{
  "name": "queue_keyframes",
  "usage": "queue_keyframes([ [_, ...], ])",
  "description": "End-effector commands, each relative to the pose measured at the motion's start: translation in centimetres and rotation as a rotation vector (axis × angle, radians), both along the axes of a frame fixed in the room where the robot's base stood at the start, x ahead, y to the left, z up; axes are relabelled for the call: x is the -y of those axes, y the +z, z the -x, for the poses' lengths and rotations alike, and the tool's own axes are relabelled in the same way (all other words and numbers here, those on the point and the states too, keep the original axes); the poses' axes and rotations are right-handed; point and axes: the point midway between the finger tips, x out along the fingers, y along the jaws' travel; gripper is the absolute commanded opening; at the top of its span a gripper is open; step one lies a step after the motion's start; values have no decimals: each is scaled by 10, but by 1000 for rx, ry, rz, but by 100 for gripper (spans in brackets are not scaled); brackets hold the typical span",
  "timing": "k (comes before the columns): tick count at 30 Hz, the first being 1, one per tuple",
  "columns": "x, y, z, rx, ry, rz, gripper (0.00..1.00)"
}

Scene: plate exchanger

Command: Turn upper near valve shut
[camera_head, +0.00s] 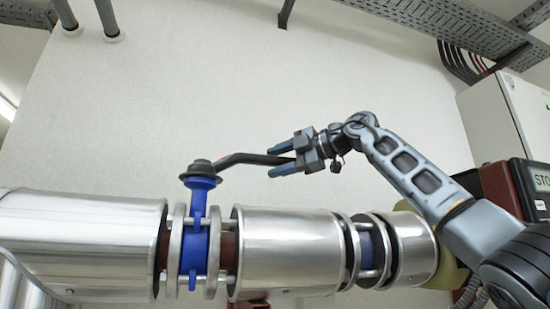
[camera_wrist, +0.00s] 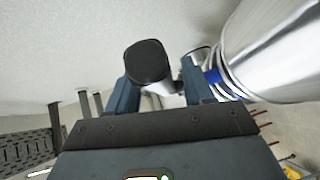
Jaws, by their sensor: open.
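The valve has a blue body (camera_head: 194,240) clamped between flanges in the silver pipe. Its black lever handle (camera_head: 240,158) extends right from the top of the stem, roughly along the pipe and slightly above it. My gripper (camera_head: 272,161) is open, coming from the right, with one finger above and one below the handle's free end in the head view. In the wrist view, the dark handle end (camera_wrist: 147,62) shows between the two fingers, nearer the left one. I cannot tell whether either finger touches it.
The silver pipe (camera_head: 285,250) runs across below my gripper; a second flanged joint (camera_head: 368,250) lies further right. A dark red box with a display (camera_head: 535,185) and a white cabinet (camera_head: 505,115) stand at the right. Cable trays (camera_head: 440,22) hang above. The wall behind is clear.

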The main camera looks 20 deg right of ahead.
Motion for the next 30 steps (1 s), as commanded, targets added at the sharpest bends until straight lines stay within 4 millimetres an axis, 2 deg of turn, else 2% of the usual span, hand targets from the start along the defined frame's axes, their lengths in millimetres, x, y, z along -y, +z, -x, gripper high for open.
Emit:
queue_keyframes([
  [4,-6,-1,-7,0,0,0,52],
  [12,-7,-2,-8,1,-1,1,52],
  [27,-7,-2,-7,1,0,1,4],
  [30,-7,-2,-7,1,0,1,0],
])
